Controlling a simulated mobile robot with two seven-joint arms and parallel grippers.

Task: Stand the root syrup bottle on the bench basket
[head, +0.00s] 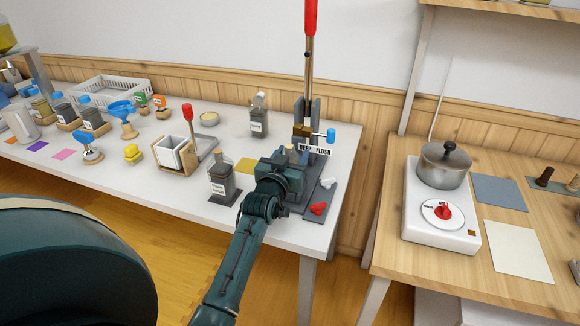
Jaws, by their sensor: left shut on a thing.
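My left gripper (284,166) is at the right end of the white bench, in front of the lever device. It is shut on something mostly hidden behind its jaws. A small pale top shows just above them; I cannot tell if it belongs to the held thing. A white slatted basket (110,90) stands at the back left of the bench. A labelled bottle with dark contents (222,183) stands on a dark pad left of my gripper. Another labelled bottle (258,120) stands farther back. I cannot read which is root syrup. My right gripper is out of view.
The lever device (317,150) has a tall red handle and a "DEEP FLUSH" sign. A white-and-wood container (173,157), blue funnels (122,110) and several jars (92,117) occupy the left. A hotplate (440,222) with a pot (443,165) stands on the right table, across a gap.

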